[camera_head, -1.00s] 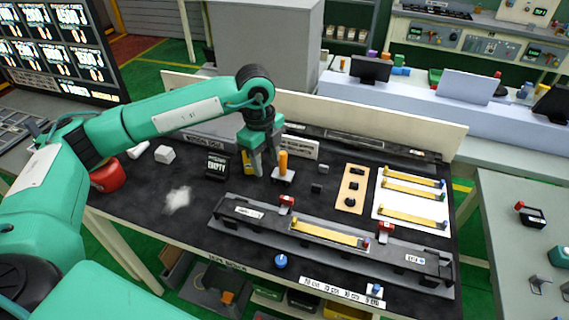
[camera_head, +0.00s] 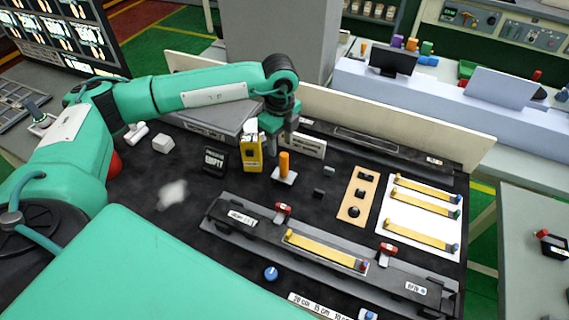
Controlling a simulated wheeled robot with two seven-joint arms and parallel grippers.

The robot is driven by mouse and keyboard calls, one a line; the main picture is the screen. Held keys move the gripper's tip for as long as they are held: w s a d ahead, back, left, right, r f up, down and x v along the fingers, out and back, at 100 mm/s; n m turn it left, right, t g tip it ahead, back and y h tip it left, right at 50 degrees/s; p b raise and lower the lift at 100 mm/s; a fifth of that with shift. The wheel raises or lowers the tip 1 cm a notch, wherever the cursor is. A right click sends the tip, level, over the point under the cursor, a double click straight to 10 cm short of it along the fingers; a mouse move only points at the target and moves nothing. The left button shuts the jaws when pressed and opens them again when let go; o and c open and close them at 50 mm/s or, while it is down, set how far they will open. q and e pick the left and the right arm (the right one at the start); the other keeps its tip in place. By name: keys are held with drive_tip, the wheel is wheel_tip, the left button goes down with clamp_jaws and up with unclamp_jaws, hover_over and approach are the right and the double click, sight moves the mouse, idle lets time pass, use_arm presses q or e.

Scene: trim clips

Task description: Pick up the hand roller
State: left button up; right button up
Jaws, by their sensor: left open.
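An upright orange handle on a small white base (camera_head: 284,166), which looks like the hand roller, stands on the black bench top (camera_head: 240,186) left of centre. My left gripper (camera_head: 279,148) is open and empty. It points down just behind the orange handle, between it and the back of the bench. Its fingers are partly hidden by the yellow device and the handle, so I cannot tell how far they are from the handle. My right gripper is out of view.
A yellow device (camera_head: 251,153) stands close left of the handle, beside a black sign (camera_head: 215,158). A white sign (camera_head: 303,146) is behind. In front lies a long grey fixture (camera_head: 335,278) with a yellow strip and red clamps. A tan board (camera_head: 357,195) and white sheet (camera_head: 428,215) lie right.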

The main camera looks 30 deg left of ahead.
sight(283, 154)
use_arm(q)
drive_tip(key=f, duration=0.2)
drive_tip(key=shift+w+f+p, duration=0.25)
drive_tip(key=shift+f+p, duration=0.05)
drive_tip(key=shift+f, duration=0.1)
drive_tip(key=shift+w+f, duration=0.1)
drive_tip(key=shift+f, duration=0.3)
drive_tip(key=shift+s+d+f+p, duration=0.1)
drive_tip(key=shift+d+f+p, duration=0.05)
drive_tip(key=shift+f+p, duration=0.3)
drive_tip(key=shift+s+d+f+p, duration=0.1)
drive_tip(key=shift+d+f+p, duration=0.05)
drive_tip(key=shift+f+p, duration=0.3)
wheel_tip(283, 154, down, 3)
drive_tip(key=shift+d+f+p, duration=0.1)
drive_tip(key=shift+f+p, duration=0.1)
drive_tip(key=shift+p, duration=0.5)
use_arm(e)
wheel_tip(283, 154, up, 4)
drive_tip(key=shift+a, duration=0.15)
use_arm(q)
drive_tip(key=c, duration=1)
clamp_jaws()
drive_tip(key=shift+w+r, duration=0.1)
drive_tip(key=shift+r, duration=0.05)
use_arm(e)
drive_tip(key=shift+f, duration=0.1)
